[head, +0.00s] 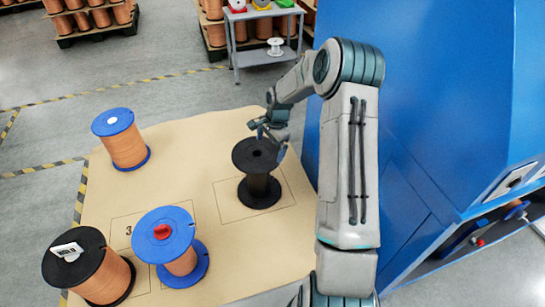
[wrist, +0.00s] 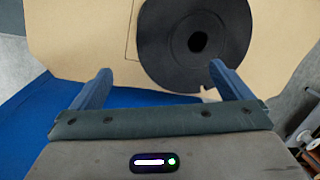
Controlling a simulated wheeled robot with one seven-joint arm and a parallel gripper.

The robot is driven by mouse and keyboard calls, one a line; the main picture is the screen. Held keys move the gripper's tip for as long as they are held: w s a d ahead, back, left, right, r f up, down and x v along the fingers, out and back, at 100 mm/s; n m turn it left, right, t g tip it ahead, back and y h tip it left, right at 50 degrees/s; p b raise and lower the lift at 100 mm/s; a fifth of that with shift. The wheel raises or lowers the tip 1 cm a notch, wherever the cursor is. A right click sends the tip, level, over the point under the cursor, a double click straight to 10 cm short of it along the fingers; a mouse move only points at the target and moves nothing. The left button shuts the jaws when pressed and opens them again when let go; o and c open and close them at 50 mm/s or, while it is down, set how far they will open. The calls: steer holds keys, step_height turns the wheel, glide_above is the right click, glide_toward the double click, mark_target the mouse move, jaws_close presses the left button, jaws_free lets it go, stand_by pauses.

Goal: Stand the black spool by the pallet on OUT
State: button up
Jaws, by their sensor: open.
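An empty black spool (head: 258,190) stands upright inside an outlined rectangle on the tan board (head: 215,255). Its round top flange with a dark centre hole also shows in the wrist view (wrist: 170,50). My gripper (head: 271,141) is open and empty at the spool's upper right edge. In the wrist view my fingers (wrist: 161,80) are spread apart; the right fingertip overlaps the flange's edge and the left one is off it. I cannot tell if they touch. No OUT lettering is readable.
Copper-wound spools with blue flanges stand at the board's far left (head: 125,140) and front (head: 180,257). A black-flanged, labelled copper spool (head: 112,275) stands front left. A blue cabinet (head: 430,110) is at right. Behind are loaded pallets (head: 97,33) and a grey cart (head: 265,56).

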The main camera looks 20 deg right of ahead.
steer(key=s+a+r+n+h, duration=0.1)
steer(key=s+a+r+n, duration=0.1)
steer(key=s+r+n, duration=0.4)
steer(key=s+a+r+n+h, duration=0.1)
steer(key=s+a+r, duration=0.1)
steer(key=s+r, duration=0.7)
steer(key=s+a+r+n, duration=0.1)
steer(key=s+r+n, duration=0.1)
steer(key=s, duration=0.4)
steer(key=s+a+r+n+t, duration=0.1)
steer(key=s+r+n, duration=0.1)
steer(key=s, duration=0.4)
steer(key=s+a+r+n, duration=0.1)
steer(key=s+r+n, duration=0.2)
steer(key=s, duration=0.3)
steer(key=shift+r, duration=0.35)
